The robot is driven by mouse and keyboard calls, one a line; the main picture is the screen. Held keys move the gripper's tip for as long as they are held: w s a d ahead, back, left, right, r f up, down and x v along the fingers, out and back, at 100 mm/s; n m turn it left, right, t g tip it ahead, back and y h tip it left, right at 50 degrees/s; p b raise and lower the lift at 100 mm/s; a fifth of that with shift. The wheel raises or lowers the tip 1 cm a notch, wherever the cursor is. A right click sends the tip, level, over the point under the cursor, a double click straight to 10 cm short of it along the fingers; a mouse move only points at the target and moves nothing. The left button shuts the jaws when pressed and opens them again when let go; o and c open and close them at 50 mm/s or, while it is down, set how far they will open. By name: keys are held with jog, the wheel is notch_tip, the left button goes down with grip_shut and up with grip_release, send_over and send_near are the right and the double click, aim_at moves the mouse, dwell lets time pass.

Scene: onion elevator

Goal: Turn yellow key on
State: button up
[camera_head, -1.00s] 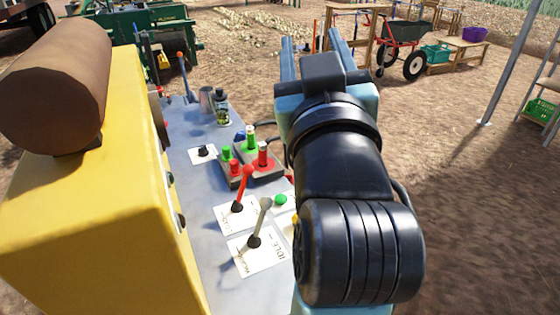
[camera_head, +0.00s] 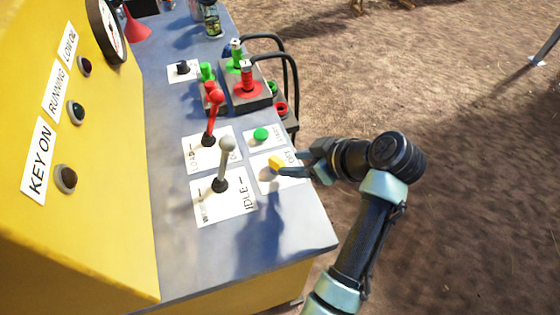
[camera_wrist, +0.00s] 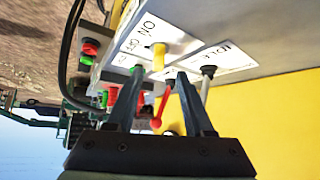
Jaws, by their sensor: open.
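The yellow key (camera_head: 275,162) stands on a white label plate at the right edge of the grey console top, below the green button. It also shows in the wrist view (camera_wrist: 158,56), in front of the gap between my fingers, with "ON" and "OFF" lettering beside it. My gripper (camera_head: 288,160) is at the key from the right, its fingers apart. In the wrist view my gripper (camera_wrist: 155,85) has open fingers with the key seen between and beyond their tips. I cannot tell whether a finger touches the key.
A grey idle lever (camera_head: 224,165) and a red load lever (camera_head: 212,118) stand left of the key. A green button (camera_head: 260,135) lies just above it. Red and green connectors with black cables (camera_head: 290,62) are further up. The yellow panel (camera_head: 110,220) rises at left.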

aim_at(282, 163)
jog(key=x, duration=0.6)
jog(key=shift+w+f, duration=0.1)
jog(key=shift+w, duration=0.1)
grip_shut()
